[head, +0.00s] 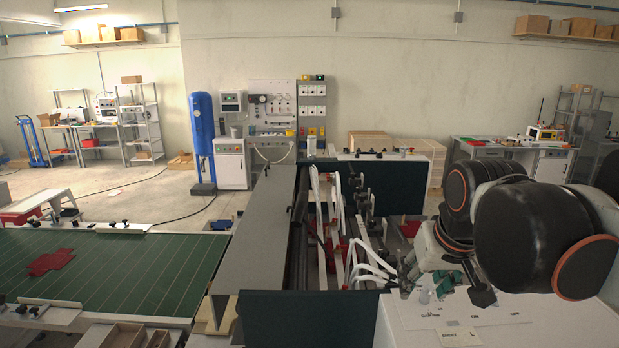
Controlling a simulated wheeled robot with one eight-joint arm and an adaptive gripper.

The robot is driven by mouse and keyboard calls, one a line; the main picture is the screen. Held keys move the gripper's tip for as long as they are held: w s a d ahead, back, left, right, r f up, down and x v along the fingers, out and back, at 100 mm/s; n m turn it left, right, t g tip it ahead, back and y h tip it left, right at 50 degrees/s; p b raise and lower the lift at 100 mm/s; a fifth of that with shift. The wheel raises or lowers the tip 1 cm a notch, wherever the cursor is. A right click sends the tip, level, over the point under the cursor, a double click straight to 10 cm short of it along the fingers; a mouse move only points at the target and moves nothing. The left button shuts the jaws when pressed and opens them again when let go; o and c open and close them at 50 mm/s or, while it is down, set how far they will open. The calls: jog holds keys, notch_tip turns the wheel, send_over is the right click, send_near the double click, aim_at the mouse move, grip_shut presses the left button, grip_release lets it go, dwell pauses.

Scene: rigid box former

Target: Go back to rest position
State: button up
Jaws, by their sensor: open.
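My arm reaches in from the right edge in the head view, with large black joints ringed in orange. My gripper (443,288) hangs low at its near side, over a white surface (400,325) with printed labels. Its dark fingertips are apart, and nothing shows held between them. Part of the wrist is hidden behind the arm's big joint.
The box-forming machine (328,215) with white hoses stands just left of my gripper. A green table (130,275) with a red cross-shaped blank (51,262) lies at the left.

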jog(key=s+f+t, duration=0.2)
jog(key=s+f, duration=0.7)
jog(key=s, duration=0.3)
notch_tip(320, 180, down, 22)
jog(key=b, duration=2.2)
jog(key=shift+w+f+b, duration=0.25)
jog(key=shift+w+b, duration=0.1)
jog(key=shift+b, duration=0.05)
